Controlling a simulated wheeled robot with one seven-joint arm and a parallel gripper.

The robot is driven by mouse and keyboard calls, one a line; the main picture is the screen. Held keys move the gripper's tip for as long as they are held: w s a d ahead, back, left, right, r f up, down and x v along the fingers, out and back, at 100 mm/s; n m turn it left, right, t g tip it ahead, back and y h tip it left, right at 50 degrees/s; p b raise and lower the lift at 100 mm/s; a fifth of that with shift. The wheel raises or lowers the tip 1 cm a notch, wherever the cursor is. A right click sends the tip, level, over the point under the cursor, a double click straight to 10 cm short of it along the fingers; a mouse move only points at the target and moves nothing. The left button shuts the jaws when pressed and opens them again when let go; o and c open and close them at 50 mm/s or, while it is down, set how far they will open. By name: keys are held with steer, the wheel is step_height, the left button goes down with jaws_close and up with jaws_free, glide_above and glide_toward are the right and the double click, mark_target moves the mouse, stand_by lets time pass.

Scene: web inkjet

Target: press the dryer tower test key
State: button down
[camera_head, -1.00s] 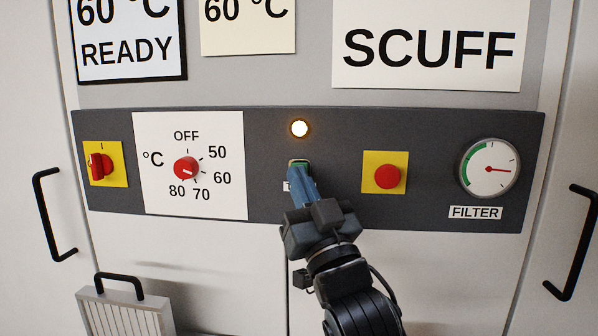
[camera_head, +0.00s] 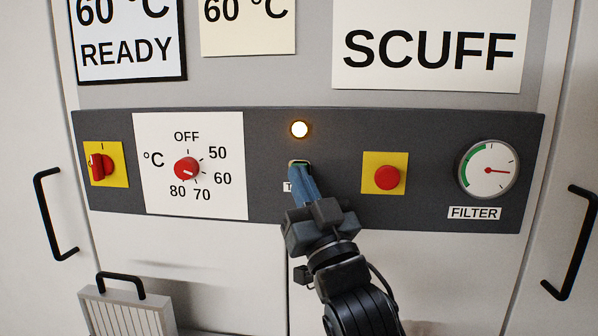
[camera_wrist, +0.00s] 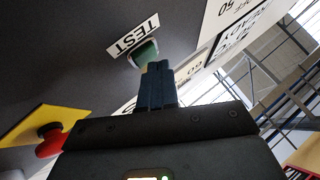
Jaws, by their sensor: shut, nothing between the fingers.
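The test key shows in the wrist view as a green key (camera_wrist: 144,50) beside the white TEST label (camera_wrist: 133,36) on the dark panel. In the head view the key is almost wholly covered by my fingers; only its pale rim (camera_head: 299,162) shows at their tips, and the label (camera_head: 288,187) is mostly hidden. My gripper (camera_head: 298,171) is shut and empty, its blue fingers pointing at the panel. In the wrist view its fingertips (camera_wrist: 158,67) overlap the key's near edge and seem to touch it. How far the key is pushed in cannot be told.
A lit amber lamp (camera_head: 299,129) sits above the key. A red button on a yellow plate (camera_head: 387,176) is close to the right, then a filter gauge (camera_head: 488,169). A temperature dial (camera_head: 187,168) and red rotary switch (camera_head: 101,166) are left. Black door handles flank the panel.

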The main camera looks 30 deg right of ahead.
steer(key=shift+w+d+p, duration=0.25)
steer(key=shift+w+p, duration=0.05)
steer(key=shift+p, duration=0.15)
stand_by(0.4)
steer(key=shift+s+a+f, duration=0.1)
stand_by(0.3)
steer(key=shift+s+a+b, duration=0.4)
steer(key=shift+s+b, duration=0.2)
steer(key=shift+b, duration=0.5)
steer(key=s+a+b, duration=0.1)
steer(key=s+b, duration=0.1)
steer(key=s+a+b, duration=0.2)
steer(key=b, duration=0.1)
